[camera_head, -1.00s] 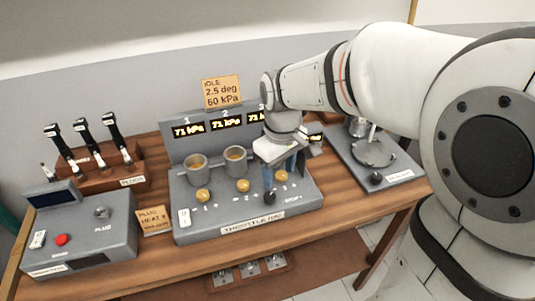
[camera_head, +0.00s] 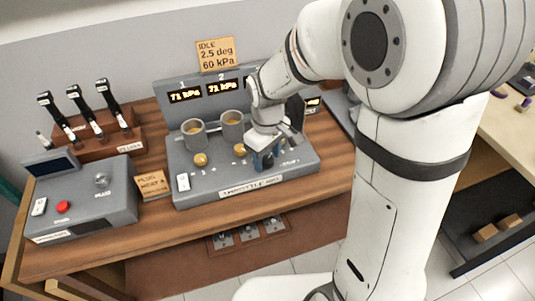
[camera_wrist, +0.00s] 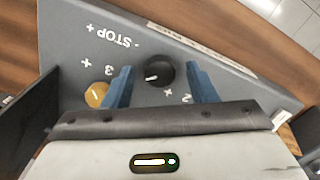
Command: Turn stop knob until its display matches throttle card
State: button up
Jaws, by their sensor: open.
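The throttle card (camera_head: 217,54) stands behind the rig and reads "IDLE 2.5 deg 60 kPa". The black stop knob (camera_wrist: 158,73) with a white pointer mark sits in the wrist view beside the "STOP" lettering. My open gripper (camera_head: 266,161) is over the front right of the throttle rig (camera_head: 250,190), and its blue fingers (camera_wrist: 157,71) stand on both sides of the stop knob with gaps. My gripper hides the knob in the head view. The stop display (camera_head: 313,103), at the right, is partly covered and unreadable.
Displays 1 (camera_head: 185,96) and 2 (camera_head: 222,87) read 71 kPa. A brass knob marked 3 (camera_wrist: 97,95) lies close beside one finger. Two more brass knobs (camera_head: 200,159) and two grey cups (camera_head: 193,134) are left of my gripper. A plug box (camera_head: 80,205) stands at far left.

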jog(key=c, duration=1)
jog(key=shift+o, duration=0.2)
jog(key=m+b, duration=0.1)
jog(key=m, duration=0.2)
jog(key=shift+m, duration=0.4)
jog(key=m, duration=0.3)
jog(key=shift+m+b, duration=0.3)
jog(key=m, duration=0.3)
jog(key=shift+m, duration=0.3)
jog(key=shift+m+b, duration=0.5)
jog(key=shift+m, duration=1.3)
